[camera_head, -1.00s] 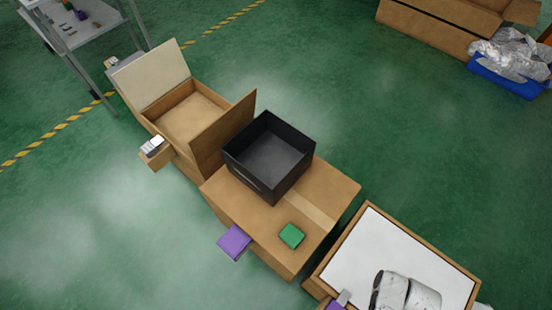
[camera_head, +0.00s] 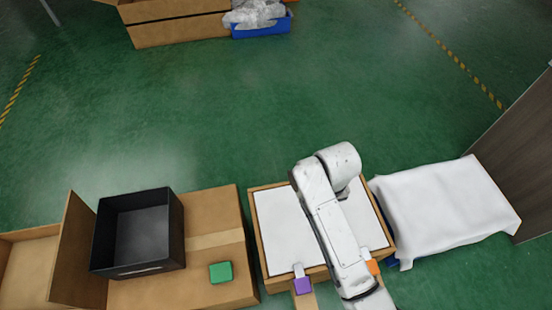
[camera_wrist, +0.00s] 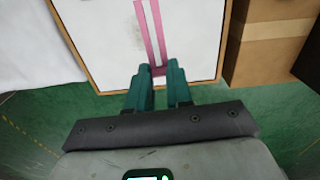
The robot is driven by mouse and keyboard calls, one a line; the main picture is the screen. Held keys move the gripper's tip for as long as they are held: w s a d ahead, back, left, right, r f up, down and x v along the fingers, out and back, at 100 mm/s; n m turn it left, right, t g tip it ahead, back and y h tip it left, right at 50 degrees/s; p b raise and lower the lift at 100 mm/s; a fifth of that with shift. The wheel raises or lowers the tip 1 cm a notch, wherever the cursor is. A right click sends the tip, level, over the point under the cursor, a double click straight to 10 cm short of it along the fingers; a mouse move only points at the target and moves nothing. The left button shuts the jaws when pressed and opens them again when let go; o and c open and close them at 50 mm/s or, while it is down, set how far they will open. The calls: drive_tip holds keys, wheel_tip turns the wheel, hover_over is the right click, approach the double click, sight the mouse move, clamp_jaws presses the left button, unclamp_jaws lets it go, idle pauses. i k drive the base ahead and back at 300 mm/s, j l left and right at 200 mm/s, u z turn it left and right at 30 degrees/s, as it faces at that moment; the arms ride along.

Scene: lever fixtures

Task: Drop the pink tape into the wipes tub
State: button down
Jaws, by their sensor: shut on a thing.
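In the wrist view my gripper (camera_wrist: 158,78) has two dark green fingers, shut on a pink item. The pink tape (camera_wrist: 157,70) shows between and beyond the fingertips as a narrow U of two long pink strips, over a white panel. Its near end is at the fingertips; its far end runs out of the top of the view. In the head view my arm reaches across the white-topped crate, and my gripper is out of sight. I cannot make out a thing that is clearly the wipes tub.
The white-topped crate (camera_head: 276,228) has a purple block (camera_head: 303,286) and an orange block (camera_head: 373,267) at its front. Left is a cardboard box (camera_head: 215,290) bearing an open black bin (camera_head: 178,240) and a green block (camera_head: 221,272). Right stands a white-draped table (camera_head: 445,210).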

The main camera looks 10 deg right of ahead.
sight(154, 237)
drive_tip(key=i+j+u, duration=0.2)
drive_tip(key=j, duration=0.35)
drive_tip(key=i+j+u, duration=0.2)
drive_tip(key=j, duration=0.25)
drive_tip(key=i+j+u, duration=0.2)
drive_tip(key=i+j, duration=0.2)
